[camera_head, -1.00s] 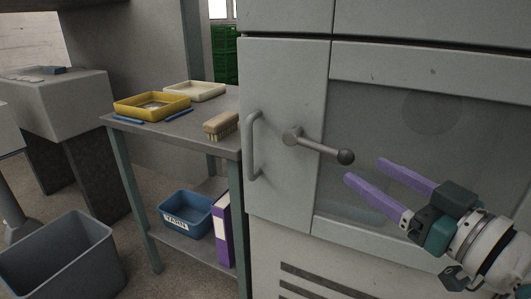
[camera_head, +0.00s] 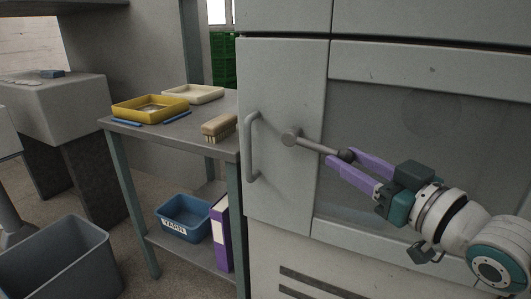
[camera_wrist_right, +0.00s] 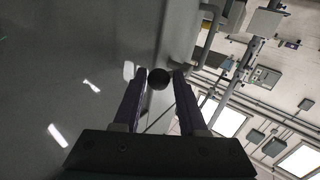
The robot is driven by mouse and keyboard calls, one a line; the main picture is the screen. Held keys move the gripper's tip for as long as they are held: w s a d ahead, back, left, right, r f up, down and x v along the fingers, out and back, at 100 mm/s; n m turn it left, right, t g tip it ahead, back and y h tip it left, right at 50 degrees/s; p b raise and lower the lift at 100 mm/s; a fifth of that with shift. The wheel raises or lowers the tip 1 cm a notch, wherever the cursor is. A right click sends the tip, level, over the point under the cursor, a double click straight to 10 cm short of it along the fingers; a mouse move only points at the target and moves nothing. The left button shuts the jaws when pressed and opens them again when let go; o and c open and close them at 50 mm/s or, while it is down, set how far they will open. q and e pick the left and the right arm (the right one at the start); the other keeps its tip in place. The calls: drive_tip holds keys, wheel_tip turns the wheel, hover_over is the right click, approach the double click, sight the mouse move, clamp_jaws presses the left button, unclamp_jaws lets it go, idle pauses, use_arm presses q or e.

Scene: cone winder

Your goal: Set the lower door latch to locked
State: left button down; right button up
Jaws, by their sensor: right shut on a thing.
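The door latch is a grey lever (camera_head: 315,145) on the door of the pale grey machine. It runs from a round pivot (camera_head: 290,137) out to the right and slightly down. It ends in a dark ball knob (camera_head: 346,155). My right gripper (camera_head: 343,157) has its purple fingers shut on the knob, one on each side. In the right wrist view the dark knob (camera_wrist_right: 159,78) sits between the fingertips, in front of the door surface. The fingers partly hide the knob in the head view. My left gripper is not in view.
A vertical door handle (camera_head: 252,147) stands left of the latch. A side table (camera_head: 205,150) carries a yellow tray (camera_head: 150,110), a cream tray (camera_head: 193,94) and a brush (camera_head: 219,127). A blue bin (camera_head: 185,217) and purple binder (camera_head: 221,234) sit on its lower shelf.

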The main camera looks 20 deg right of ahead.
clamp_jaws()
idle(0.9)
